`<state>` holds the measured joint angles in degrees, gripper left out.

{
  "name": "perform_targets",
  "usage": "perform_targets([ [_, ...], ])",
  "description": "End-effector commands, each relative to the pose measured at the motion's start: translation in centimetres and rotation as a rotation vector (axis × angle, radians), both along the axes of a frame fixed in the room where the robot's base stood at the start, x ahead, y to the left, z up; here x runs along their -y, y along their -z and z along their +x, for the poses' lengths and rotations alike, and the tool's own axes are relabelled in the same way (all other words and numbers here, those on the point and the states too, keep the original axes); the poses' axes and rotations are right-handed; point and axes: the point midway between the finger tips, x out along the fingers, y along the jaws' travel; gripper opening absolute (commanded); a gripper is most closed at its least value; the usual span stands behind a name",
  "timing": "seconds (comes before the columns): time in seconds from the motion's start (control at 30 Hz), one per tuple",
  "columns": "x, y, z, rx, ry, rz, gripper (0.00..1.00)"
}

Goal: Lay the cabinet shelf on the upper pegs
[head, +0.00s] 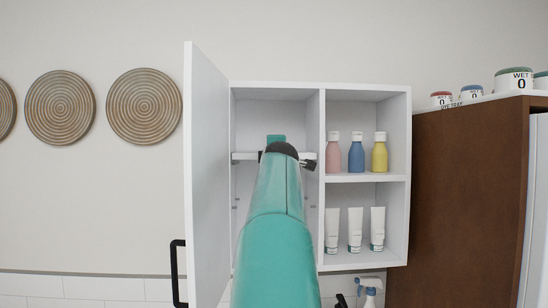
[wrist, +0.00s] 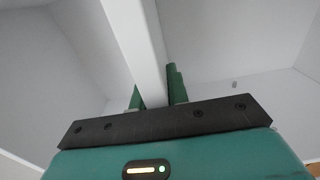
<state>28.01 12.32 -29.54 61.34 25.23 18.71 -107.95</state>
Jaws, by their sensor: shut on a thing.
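The white cabinet (head: 368,93) hangs on the wall, its left compartment open. The white shelf (head: 243,156) lies about level across the upper half of that compartment, partly hidden behind my arm. My gripper (head: 276,139) reaches into the compartment and is shut on the shelf's front edge. In the wrist view the shelf (wrist: 135,38) runs as a white bar between the green fingers of my gripper (wrist: 155,92). A small grey peg (wrist: 234,84) shows on the inner wall in the wrist view. Whether the shelf touches any upper peg cannot be told.
The cabinet door (head: 207,180) stands open at the left, with a black handle (head: 179,272). The right compartments hold a pink bottle (head: 334,155), a blue bottle (head: 356,155), a yellow bottle (head: 379,155) and white tubes (head: 354,231) below. A brown tall cabinet (head: 465,200) stands at right.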

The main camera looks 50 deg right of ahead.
Motion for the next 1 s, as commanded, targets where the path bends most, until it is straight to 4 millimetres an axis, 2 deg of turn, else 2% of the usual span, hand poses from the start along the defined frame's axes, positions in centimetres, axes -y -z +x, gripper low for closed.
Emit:
perform_targets([
  [0.47,-0.01,-0.15,-0.08,0.003,0.001,-0.002,0.0],
  [1.0,-0.01,0.71,-0.08,0.003,0.0,-0.002,0.0],
])
